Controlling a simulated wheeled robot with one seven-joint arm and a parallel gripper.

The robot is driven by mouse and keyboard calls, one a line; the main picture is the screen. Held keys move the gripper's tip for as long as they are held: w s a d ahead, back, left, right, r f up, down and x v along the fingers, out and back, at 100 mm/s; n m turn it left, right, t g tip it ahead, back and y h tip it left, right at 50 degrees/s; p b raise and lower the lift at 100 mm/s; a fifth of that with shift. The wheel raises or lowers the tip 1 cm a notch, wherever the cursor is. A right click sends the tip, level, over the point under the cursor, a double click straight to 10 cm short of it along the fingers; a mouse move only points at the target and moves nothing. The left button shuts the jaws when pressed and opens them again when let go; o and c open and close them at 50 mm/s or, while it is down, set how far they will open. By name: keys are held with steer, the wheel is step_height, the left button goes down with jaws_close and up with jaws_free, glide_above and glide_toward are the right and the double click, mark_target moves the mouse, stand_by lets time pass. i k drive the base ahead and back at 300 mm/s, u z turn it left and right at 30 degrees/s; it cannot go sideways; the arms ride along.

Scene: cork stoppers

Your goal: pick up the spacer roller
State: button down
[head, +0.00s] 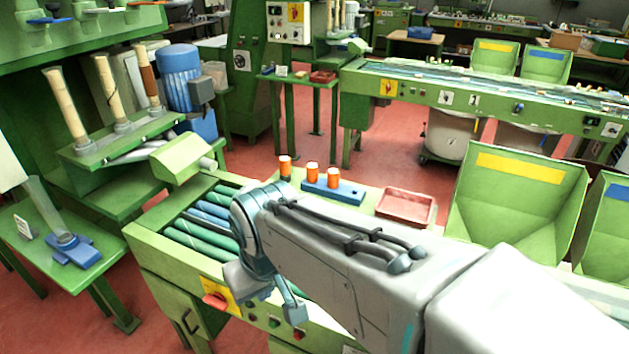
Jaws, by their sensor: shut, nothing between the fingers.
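Several long rollers lie side by side in the green machine bed left of my wrist. Some are green (197,239) and some are blue (205,219); their right ends are hidden behind my arm. I cannot tell for sure which one is the spacer roller. My gripper (293,309) points down at the front of the machine, low and to the right of the rollers, and is partly hidden by my wrist. It is shut and holds nothing. It looks apart from the rollers.
Orange cylinders stand behind my arm, two of them on a blue block (345,191). A red tray (405,207) and a green hopper (515,205) are to the right. The front panel has a red switch (215,301). A green cover (180,158) rises behind the rollers.

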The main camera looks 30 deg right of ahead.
mark_target(284, 161)
steer(key=k, duration=0.5)
steer(key=u, duration=1.3)
steer(key=i, duration=2.2)
steer(key=z, duration=3.3)
steer(key=i, duration=0.5)
